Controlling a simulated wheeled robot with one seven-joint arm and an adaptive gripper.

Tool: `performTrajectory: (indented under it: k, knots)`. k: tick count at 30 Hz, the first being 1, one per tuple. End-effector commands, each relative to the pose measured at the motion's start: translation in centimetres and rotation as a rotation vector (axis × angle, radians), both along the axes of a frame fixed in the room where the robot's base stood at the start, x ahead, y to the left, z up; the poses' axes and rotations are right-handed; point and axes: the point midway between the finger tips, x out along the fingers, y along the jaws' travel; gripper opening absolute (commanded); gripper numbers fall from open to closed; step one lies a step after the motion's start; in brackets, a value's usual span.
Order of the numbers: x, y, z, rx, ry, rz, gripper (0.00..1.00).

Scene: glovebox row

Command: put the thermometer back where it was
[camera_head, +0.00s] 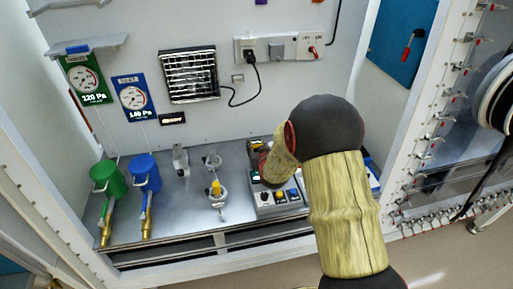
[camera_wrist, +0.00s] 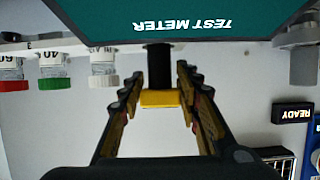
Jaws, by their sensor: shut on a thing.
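My gripper (camera_wrist: 158,72) has its two dark-and-yellow fingers on either side of a yellow piece (camera_wrist: 160,98). It is shut on this piece. A black stem shows just above the piece and runs up to a dark teal panel marked TEST METER (camera_wrist: 200,27), whose lettering is upside down in the wrist view. I cannot tell whether the yellow piece belongs to the thermometer. In the head view, my wrist is over the right part of the steel bench (camera_head: 190,205), by the grey control box (camera_head: 268,203). My fingertips are mostly hidden there.
Green (camera_head: 110,180) and blue (camera_head: 145,170) canisters stand at the bench's left. A yellow-topped fitting (camera_head: 216,188) stands mid-bench. On the back wall are a grille (camera_head: 190,75), sockets (camera_head: 278,48) and a READY sign (camera_head: 172,118). Bottles with coloured caps (camera_wrist: 103,80) show in the wrist view.

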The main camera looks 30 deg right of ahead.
Motion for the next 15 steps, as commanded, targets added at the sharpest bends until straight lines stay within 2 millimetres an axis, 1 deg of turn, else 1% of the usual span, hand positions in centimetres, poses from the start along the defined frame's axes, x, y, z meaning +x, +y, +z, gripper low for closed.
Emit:
performTrajectory:
  k: [15]
  knots:
    - [0.0,0.0,-1.2,0.000,0.001,0.000,0.03]
